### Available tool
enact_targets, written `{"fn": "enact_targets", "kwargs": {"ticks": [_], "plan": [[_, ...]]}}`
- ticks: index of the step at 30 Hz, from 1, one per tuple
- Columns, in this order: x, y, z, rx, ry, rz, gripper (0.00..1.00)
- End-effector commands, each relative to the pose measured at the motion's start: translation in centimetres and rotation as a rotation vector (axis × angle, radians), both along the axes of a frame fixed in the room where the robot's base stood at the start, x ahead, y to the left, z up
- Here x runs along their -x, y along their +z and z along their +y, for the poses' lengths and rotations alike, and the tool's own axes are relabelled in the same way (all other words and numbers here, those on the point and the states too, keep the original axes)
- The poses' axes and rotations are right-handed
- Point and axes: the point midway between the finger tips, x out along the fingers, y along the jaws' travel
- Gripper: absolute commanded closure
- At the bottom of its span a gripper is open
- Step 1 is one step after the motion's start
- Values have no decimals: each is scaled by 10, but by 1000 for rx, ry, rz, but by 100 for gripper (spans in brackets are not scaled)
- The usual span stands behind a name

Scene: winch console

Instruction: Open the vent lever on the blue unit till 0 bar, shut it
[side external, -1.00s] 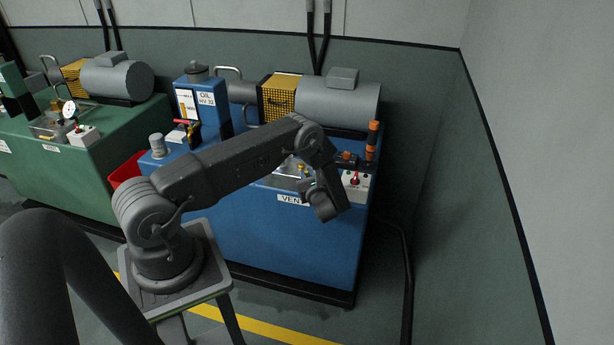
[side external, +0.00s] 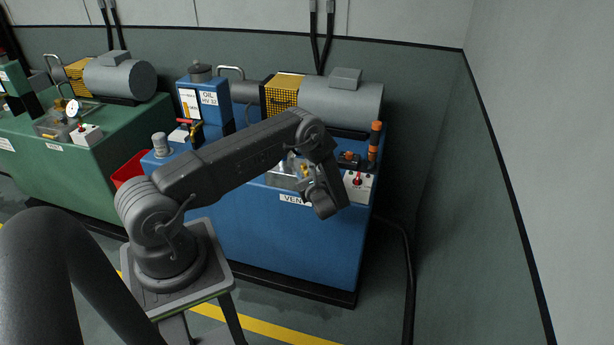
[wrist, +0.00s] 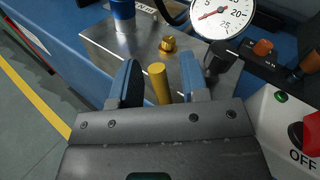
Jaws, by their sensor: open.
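The blue unit (side external: 265,240) stands behind my arm in the side view, with a VENT label (side external: 291,198) on its front edge. In the wrist view a yellow round-ended lever (wrist: 158,82) rises between the two blue-padded fingers of my gripper (wrist: 160,66). The fingers are open, one each side of it, with a visible gap on both sides. The lever's base is hidden behind my gripper. A white pressure gauge (wrist: 232,22) is partly cut off at the top; its red needle points lower left, toward the low numbers. I cannot read it exactly.
A brass fitting (wrist: 168,44) sits on the metal block (wrist: 105,42) just beyond the fingers. A white switch box with a red OFF knob (wrist: 309,140) is close on the right. Orange-capped parts (wrist: 262,47) stand behind it. A green unit (side external: 75,165) stands left.

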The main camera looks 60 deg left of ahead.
Motion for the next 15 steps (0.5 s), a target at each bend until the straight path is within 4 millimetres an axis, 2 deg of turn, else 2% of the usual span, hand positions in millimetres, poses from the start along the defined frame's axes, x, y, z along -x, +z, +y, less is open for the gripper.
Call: {"fn": "enact_targets", "kwargs": {"ticks": [5, 8, 15], "plan": [[0, 0, -6, -1, -2, 1, 59], [2, 2, -18, 0, -3, 0, 59], [12, 5, -69, 0, -6, 2, 59]]}}
